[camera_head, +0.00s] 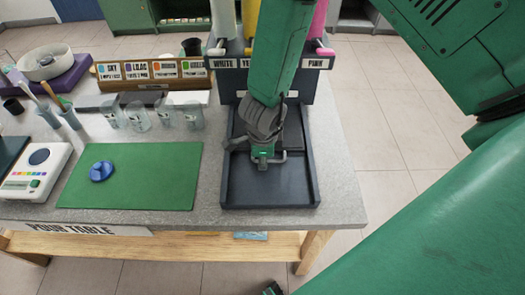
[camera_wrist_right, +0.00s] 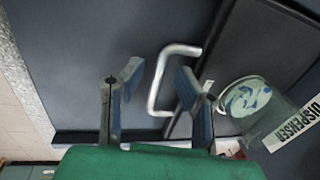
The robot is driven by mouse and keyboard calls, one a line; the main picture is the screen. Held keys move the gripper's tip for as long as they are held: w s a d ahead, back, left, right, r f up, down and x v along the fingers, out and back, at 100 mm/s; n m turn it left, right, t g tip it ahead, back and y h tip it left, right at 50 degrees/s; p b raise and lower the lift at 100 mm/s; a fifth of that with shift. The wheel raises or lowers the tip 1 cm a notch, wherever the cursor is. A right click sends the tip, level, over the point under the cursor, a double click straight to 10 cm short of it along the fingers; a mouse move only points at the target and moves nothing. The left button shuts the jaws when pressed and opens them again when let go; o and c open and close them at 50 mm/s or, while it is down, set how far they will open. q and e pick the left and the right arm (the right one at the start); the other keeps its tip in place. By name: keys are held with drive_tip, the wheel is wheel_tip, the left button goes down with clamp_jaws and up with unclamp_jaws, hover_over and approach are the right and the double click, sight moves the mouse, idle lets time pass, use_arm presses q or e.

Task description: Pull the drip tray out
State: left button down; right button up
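The drip tray (camera_head: 292,132) is a dark slab lying in a dark rimmed base (camera_head: 300,195) below the dispenser. Its pale U-shaped handle (camera_wrist_right: 157,82) shows in the right wrist view, and partly in the head view, where my gripper covers the rest. My right gripper (camera_head: 263,160) is over the base at the handle. In the right wrist view its two fingers (camera_wrist_right: 155,98) are apart, with the handle bar between them; I cannot see them pressing on it. My left gripper is not clearly in view.
The dispenser (camera_head: 318,64) with coloured tubes stands behind the tray. A cup with blue swirls (camera_wrist_right: 247,98) shows beside the handle. To the left are a green mat (camera_head: 140,180) with a blue disc, several clear cups (camera_head: 138,118) and a scale (camera_head: 35,172). Floor is open right of the table.

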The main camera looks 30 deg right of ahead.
wheel_tip(320, 180, up, 11)
drive_tip(key=s, duration=0.1)
drive_tip(key=shift+s+a, duration=0.25)
drive_tip(key=shift+a, duration=0.1)
drive_tip(key=shift+r, duration=0.1)
